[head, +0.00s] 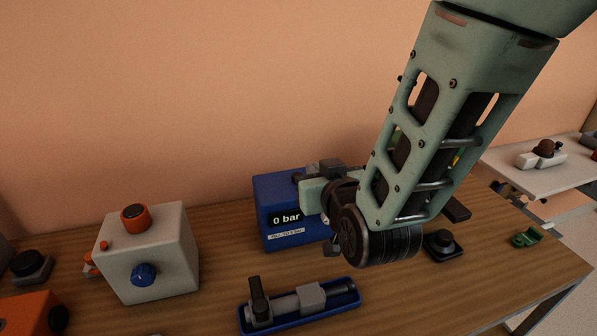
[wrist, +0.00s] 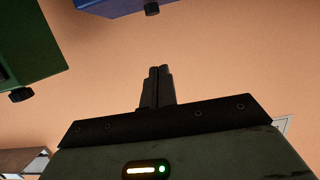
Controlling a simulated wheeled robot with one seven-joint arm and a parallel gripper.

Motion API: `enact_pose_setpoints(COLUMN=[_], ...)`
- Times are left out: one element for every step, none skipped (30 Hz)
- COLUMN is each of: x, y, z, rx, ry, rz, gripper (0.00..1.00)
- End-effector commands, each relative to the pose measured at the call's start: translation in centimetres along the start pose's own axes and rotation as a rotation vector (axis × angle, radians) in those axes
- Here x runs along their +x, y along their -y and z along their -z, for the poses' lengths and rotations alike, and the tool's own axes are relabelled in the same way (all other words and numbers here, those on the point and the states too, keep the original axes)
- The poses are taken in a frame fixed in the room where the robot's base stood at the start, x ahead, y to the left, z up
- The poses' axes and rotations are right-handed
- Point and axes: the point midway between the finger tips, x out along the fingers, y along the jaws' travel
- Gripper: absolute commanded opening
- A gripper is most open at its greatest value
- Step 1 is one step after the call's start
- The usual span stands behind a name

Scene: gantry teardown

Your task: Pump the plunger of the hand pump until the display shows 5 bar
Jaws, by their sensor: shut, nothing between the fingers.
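A blue box (head: 272,188) stands on the wooden table against the wall. Its display (head: 286,218) reads 0 bar, and a label below it mentions filling to 5 bar. A blue tray-like base (head: 327,310) in front carries a grey cylinder (head: 288,305) with an upright dark handle (head: 259,298); I cannot tell whether this is the hand pump. In the head view my wrist covers the right side of the blue box, and my fingers cannot be made out clearly. In the wrist view my gripper (wrist: 157,72) is shut and empty, with the wall behind it.
A white box (head: 150,255) with an orange-ringed button and a blue knob stands left. A black-knobbed part (head: 442,244) and a green part (head: 526,238) lie right. The wrist view shows a green box (wrist: 30,45) and a blue surface (wrist: 125,5). Bare table lies at front right.

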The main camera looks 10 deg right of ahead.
Motion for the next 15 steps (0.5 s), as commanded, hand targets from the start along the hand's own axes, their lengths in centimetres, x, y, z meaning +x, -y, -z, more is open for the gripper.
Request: enact_pose_setpoints(x=[0.3, 0.6, 1.0, 1.4, 1.9, 2.6, 3.2, 3.8, 4.7, 5.3, 5.9, 6.8, 7.4, 8.0, 8.8], y=[0.0, 0.0, 0.0, 0.0, 0.0, -0.1, -0.1, -0.1, -0.1, -0.1, -0.1, -0.1, -0.1, -0.1, -0.1], z=[0.0, 0.0, 0.1, 0.1, 0.1, 0.1, 0.2, 0.2, 0.2, 0.2, 0.2, 0.2, 0.2, 0.2, 0.3], rx=[0.0, 0.0, 0.0, 0.0, -0.001, -0.001, -0.001, -0.001, -0.002, -0.001, -0.001, -0.001, -0.001, -0.001, -0.002], ry=[0.001, 0.002, 0.001, 0.001, 0.002, 0.001, 0.002, 0.002, 0.003, 0.003, 0.003, 0.002, 0.002, 0.002, 0.002], rz=[-0.002, -0.002, -0.002, -0.002, -0.002, -0.003, -0.004, -0.003, -0.003, -0.003, -0.002, -0.003, -0.003, -0.003, -0.002], gripper=[0.0, 0.0, 0.0, 0.0, 0.0, 0.0, 0.0, 0.0, 0.0, 0.0, 0.0, 0.0, 0.0, 0.0, 0.0])
